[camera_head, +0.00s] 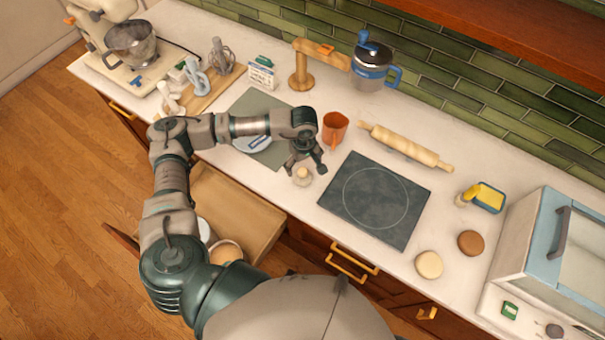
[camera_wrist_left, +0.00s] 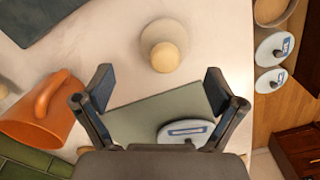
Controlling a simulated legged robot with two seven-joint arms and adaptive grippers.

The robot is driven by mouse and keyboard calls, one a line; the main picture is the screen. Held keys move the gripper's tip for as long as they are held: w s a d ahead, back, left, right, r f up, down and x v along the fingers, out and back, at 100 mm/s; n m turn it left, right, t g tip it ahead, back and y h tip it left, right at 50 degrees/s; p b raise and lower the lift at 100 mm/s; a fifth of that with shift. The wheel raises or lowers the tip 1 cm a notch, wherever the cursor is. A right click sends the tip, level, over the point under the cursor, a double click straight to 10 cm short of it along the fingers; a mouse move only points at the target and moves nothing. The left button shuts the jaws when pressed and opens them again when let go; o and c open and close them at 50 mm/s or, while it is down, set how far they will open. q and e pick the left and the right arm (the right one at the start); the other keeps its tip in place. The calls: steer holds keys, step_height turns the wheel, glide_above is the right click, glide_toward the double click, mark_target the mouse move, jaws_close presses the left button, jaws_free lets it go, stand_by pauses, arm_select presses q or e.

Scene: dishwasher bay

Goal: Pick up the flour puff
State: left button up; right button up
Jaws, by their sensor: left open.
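The flour puff (camera_head: 302,177), a small pale round pad with a light wooden knob, stands on the white counter near its front edge. In the left wrist view the flour puff (camera_wrist_left: 164,48) shows from above, knob toward the camera, ahead of the fingertips. My left gripper (camera_head: 306,165) is open and empty just above and beside it; in the wrist view its two fingers (camera_wrist_left: 158,84) are spread wide, with the puff beyond the gap between them. I see no contact. My right gripper is not in view.
An orange cup (camera_head: 335,129) stands close by at the right, and a grey-green mat (camera_head: 277,157) with a pale labelled disc lies at the left. A dark square board (camera_head: 352,211) and rolling pin (camera_head: 405,146) lie farther right. An open drawer (camera_head: 245,208) juts out below.

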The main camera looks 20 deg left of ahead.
mark_target(303, 171)
arm_select(q)
steer(key=f, duration=0.2)
steer(key=f+p, duration=0.1)
steer(key=shift+s+f, duration=0.35)
steer(key=shift+f, duration=0.35)
steer(key=c, duration=1.3)
steer(key=shift+c, duration=1)
steer(key=shift+s, duration=0.2)
steer(key=shift+c, duration=0.3)
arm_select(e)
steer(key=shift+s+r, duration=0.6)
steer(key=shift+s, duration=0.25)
